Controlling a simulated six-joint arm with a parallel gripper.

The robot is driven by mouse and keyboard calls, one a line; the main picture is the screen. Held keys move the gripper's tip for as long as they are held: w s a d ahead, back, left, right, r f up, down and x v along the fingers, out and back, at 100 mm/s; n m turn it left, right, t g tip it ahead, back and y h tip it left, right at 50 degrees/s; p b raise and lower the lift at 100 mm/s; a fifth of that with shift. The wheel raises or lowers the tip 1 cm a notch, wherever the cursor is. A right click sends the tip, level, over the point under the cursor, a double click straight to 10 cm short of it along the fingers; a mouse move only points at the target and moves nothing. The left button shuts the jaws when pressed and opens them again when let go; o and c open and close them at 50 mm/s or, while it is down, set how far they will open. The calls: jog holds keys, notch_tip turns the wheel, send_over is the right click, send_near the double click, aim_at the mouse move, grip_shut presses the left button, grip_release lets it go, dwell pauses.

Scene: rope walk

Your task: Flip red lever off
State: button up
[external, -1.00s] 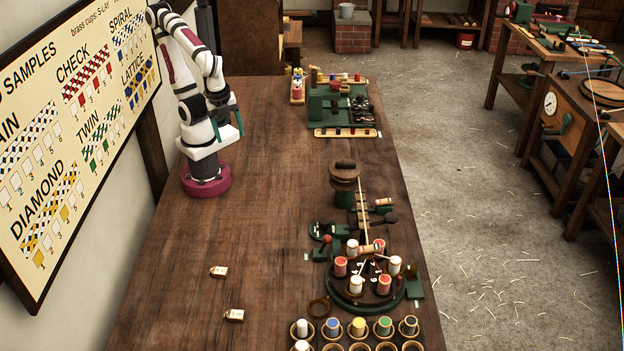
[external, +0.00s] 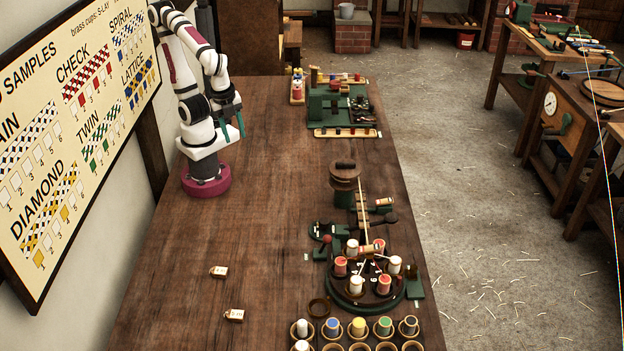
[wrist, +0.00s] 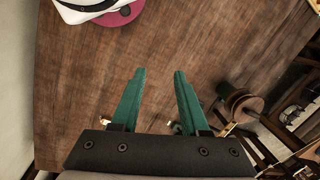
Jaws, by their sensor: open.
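A small red-tipped lever (external: 327,238) stands on a dark green fitting (external: 322,230) at the left of the round bobbin plate in the external view. The lever is too small there to tell its exact setting. My gripper (external: 235,128) hangs above the table near my base, far up and left of the lever. In the wrist view, the two teal fingers of my gripper (wrist: 159,75) are apart with only bare table between their tips. I cannot make out the red lever in the wrist view.
The round plate (external: 344,301) carries red and white bobbins. A wooden post (external: 345,181) stands behind it, and rows of cups (external: 358,328) in front. A green bench fixture (external: 325,108) stands at the back. Two tags (external: 218,271) lie on the table (external: 265,200), whose middle is clear.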

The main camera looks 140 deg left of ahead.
jog(key=w+n, duration=0.1)
jog(key=w, duration=0.3)
jog(key=w+r+n, duration=0.1)
jog(key=w, duration=0.3)
jog(key=w+n, duration=0.1)
jog(key=w, duration=0.3)
jog(key=shift+w+r+n+t, duration=0.25)
jog(key=shift+r+n+t, duration=0.05)
jog(key=shift+r, duration=0.1)
jog(key=c, duration=0.4)
jog(key=w, duration=0.2)
jog(key=w+n, duration=0.1)
jog(key=w, duration=0.2)
jog(key=w+f+n, duration=0.1)
jog(key=w, duration=0.1)
jog(key=shift+w+a, duration=0.15)
jog(key=shift+w, duration=0.1)
grip_shut()
jog(key=n+t, duration=0.2)
jog(key=n, duration=0.4)
send_over(324, 245)
jog(key=a, duration=0.1)
notch_tip(324, 245, down, 8)
jog(key=r, duration=0.1)
jog(key=shift+w+a+f+h, duration=0.2)
jog(key=shift+f+h, duration=0.1)
jog(key=shift+h, duration=0.1)
jog(key=shift+f, duration=0.1)
